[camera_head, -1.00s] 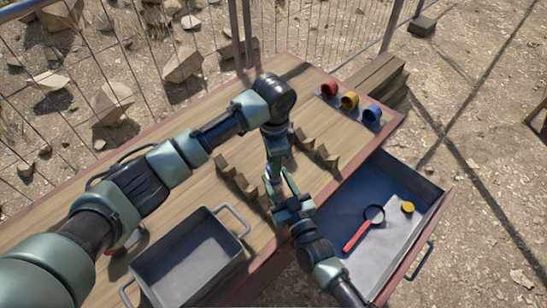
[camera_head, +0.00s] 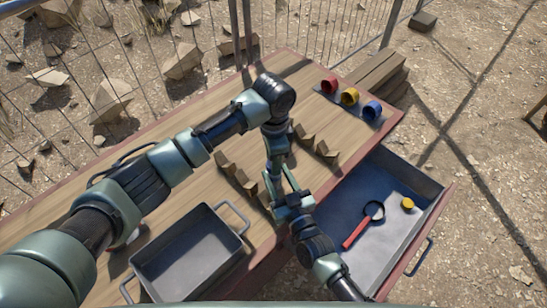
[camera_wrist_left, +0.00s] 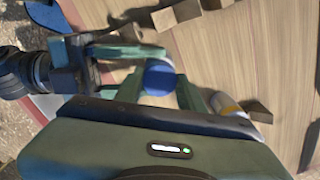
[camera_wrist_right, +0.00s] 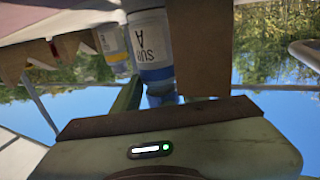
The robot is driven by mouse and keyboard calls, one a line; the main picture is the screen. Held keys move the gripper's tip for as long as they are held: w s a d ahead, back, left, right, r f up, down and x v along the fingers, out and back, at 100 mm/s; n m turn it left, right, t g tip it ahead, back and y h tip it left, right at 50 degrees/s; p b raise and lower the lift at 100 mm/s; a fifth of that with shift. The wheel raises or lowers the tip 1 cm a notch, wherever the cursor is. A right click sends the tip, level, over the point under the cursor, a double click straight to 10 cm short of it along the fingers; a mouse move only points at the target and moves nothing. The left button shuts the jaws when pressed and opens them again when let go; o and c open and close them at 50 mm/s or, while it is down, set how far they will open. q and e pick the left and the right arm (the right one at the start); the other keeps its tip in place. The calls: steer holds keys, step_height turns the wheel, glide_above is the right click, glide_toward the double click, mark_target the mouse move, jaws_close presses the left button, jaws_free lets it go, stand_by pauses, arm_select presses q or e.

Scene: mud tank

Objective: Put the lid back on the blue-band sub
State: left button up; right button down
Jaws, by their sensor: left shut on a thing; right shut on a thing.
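The blue-band sub (camera_wrist_right: 152,45), a jar marked "SUB A", is in the right wrist view, with a bluish transparent part at its end near the jaws. My right gripper (camera_head: 287,194) is shut on it, coming in from the front right. A round blue lid (camera_wrist_left: 160,79) faces the left wrist view, between the green fingers. My left gripper (camera_head: 273,180) is shut on it from above. Both grippers meet over the table; the jar is hidden in the head view. I cannot tell whether the lid is seated.
A yellow-band jar (camera_wrist_right: 110,48) stands nearby. A grey two-handled tub (camera_head: 187,258) is at the front of the table. Wooden notched blocks (camera_head: 318,143) are near the grippers. An open drawer (camera_head: 392,243) holds a magnifier (camera_head: 359,231) and a yellow lid (camera_head: 407,204).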

arm_select(q)
steer(key=shift+f, duration=0.15)
steer(key=m, duration=1.3)
steer(key=shift+w+m, duration=0.1)
steer(key=shift+m, duration=0.2)
steer(key=m, duration=1.1)
steer(key=shift+m, duration=0.4)
steer(key=m, duration=0.4)
steer(key=shift+d, duration=0.1)
steer(key=o, duration=1.3)
steer(key=shift+f, duration=0.1)
